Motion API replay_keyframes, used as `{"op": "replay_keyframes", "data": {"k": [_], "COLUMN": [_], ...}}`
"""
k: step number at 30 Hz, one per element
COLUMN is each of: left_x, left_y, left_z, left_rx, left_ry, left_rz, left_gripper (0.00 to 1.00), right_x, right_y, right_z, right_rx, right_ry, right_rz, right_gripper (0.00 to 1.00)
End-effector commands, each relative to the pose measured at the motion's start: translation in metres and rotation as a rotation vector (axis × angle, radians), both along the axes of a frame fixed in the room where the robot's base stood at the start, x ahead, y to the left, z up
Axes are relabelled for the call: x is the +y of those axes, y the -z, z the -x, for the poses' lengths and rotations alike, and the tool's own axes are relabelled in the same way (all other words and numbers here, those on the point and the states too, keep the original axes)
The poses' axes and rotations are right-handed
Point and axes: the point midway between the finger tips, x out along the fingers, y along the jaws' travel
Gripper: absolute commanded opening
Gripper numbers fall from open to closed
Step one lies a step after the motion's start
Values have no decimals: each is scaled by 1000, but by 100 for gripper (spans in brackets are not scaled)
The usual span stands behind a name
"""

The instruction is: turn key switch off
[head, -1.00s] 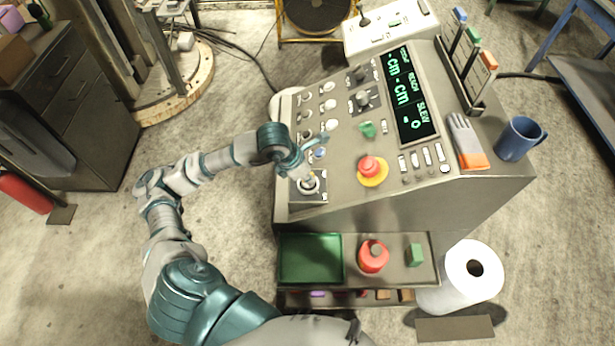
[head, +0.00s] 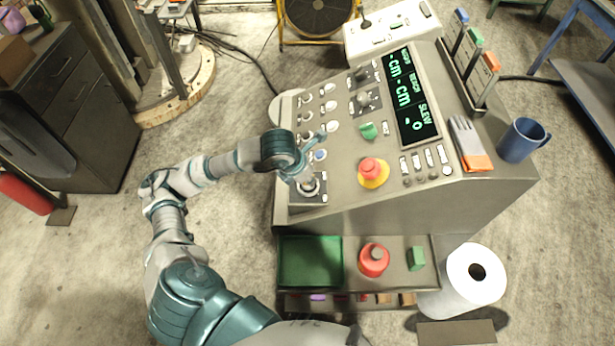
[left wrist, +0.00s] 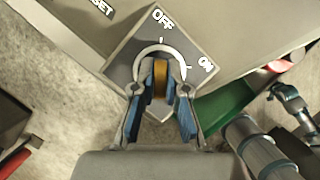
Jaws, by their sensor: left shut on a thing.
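The key switch sits on a dark square plate (head: 296,197) at the lower left of the console's sloped panel. In the left wrist view the plate (left wrist: 128,57) carries the words OFF and ON around a pale dial ring. The brass-coloured key (left wrist: 160,78) stands upright in the picture, roughly in line with the mark by OFF. My left gripper (left wrist: 164,88) is shut on the key, one finger on each side. In the head view the left gripper (head: 306,181) hides most of the switch. My right gripper does not show.
A red emergency button (head: 370,168) on a yellow base sits right of the switch. Small knobs and buttons lie above it. A blue mug (head: 520,141) stands at the console's right.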

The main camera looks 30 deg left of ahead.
Motion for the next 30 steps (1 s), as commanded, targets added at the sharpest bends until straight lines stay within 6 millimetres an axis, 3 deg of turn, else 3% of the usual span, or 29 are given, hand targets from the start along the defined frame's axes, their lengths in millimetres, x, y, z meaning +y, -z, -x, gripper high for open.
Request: {"op": "replay_keyframes", "data": {"k": [1,4,16,30], "left_x": [2,2,2,14], "left_y": [-4,-3,-10,-97], "left_z": [-4,-3,2,34], "left_rx": [-16,-13,-6,-10], "left_ry": [-9,-7,-3,-5], "left_rz": [1,2,0,1], "left_gripper": [15,38,38,38], "right_x": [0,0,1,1], "right_y": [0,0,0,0], "right_z": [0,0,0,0], "right_rx": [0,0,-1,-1], "right_ry": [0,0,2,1], "right_rz": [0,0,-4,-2], "right_gripper": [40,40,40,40]}}
